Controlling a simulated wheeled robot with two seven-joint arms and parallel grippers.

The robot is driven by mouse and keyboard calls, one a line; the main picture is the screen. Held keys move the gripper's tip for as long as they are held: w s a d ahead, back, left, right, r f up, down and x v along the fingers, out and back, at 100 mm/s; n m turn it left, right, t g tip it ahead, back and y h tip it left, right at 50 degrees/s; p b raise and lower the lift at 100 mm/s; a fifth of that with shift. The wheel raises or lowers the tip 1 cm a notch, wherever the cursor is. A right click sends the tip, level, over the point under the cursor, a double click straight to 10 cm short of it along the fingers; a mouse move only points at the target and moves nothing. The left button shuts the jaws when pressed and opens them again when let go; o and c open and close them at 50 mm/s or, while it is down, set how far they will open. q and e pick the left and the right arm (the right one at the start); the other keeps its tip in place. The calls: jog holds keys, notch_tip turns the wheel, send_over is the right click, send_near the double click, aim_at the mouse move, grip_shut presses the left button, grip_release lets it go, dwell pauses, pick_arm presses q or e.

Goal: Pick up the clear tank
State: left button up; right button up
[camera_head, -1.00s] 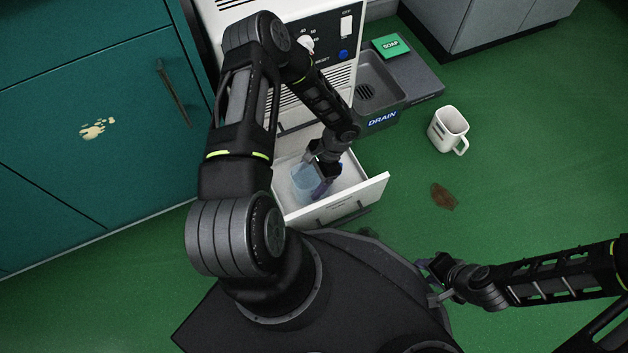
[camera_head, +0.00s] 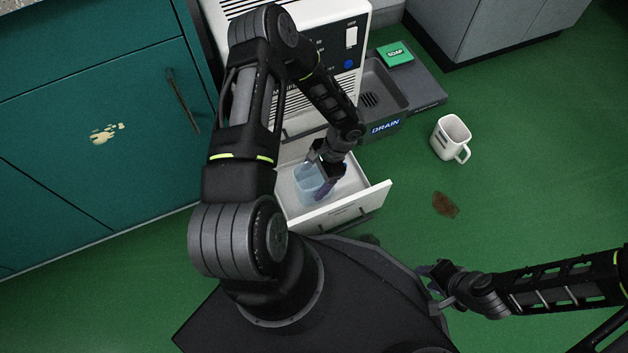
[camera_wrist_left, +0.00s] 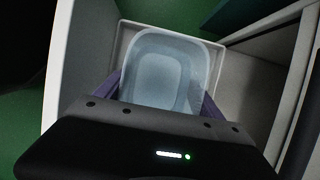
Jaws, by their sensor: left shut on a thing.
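The clear tank (camera_head: 311,184) is a translucent pale blue tub inside the open white drawer (camera_head: 374,197) of the white machine. It also shows in the left wrist view (camera_wrist_left: 160,72), upright, with its rim facing the camera. My left gripper (camera_head: 325,188) reaches down into the drawer and is shut on the tank, with purple fingers on either side of it in the left wrist view (camera_wrist_left: 160,100). Whether the tank is clear of the drawer floor cannot be told. My right gripper (camera_head: 428,286) is low at the right beside my base, and its jaw opening is unclear.
The drawer walls stand close around the tank. A dark drain basin (camera_head: 385,127) with a green soap box (camera_head: 394,54) is right of the machine (camera_head: 348,60). A white mug (camera_head: 451,137) and a brown stain (camera_head: 445,205) are on the green floor. Teal cabinets (camera_head: 90,90) stand at left.

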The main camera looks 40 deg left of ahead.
pick_arm(q)
jog(key=shift+r+p, duration=1.1)
jog(key=shift+r, duration=1.9)
jog(key=shift+r, duration=0.15)
